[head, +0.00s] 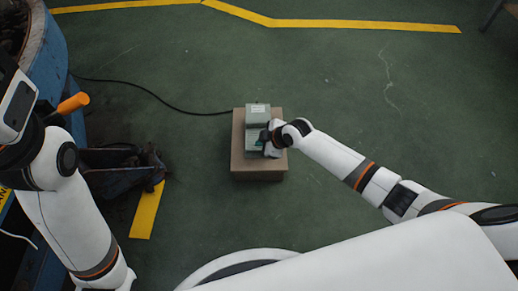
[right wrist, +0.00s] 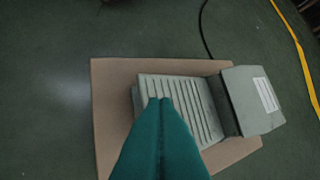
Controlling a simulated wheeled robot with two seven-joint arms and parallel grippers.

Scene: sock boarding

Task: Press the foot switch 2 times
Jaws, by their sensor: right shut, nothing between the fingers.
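The foot switch (head: 258,112) is a grey-green pedal unit on a brown box (head: 259,173) on the floor. In the right wrist view the foot switch (right wrist: 185,95) shows a ribbed pedal plate and a raised housing with a white label. My right gripper (head: 266,144) is over the pedal part and hides some of it. In the right wrist view its teal fingers (right wrist: 159,101) are together with nothing between them, their tips over the ribbed plate. I cannot tell whether they touch it. My left arm comes in at the left; its gripper fingers are not visible.
A black cable (head: 160,98) runs from the foot switch to the left across the green floor (head: 350,80). At the left stand a blue-edged machine (head: 52,60) and an orange handle (head: 73,103). Yellow floor lines (head: 330,24) run at the back. Floor right of the box is clear.

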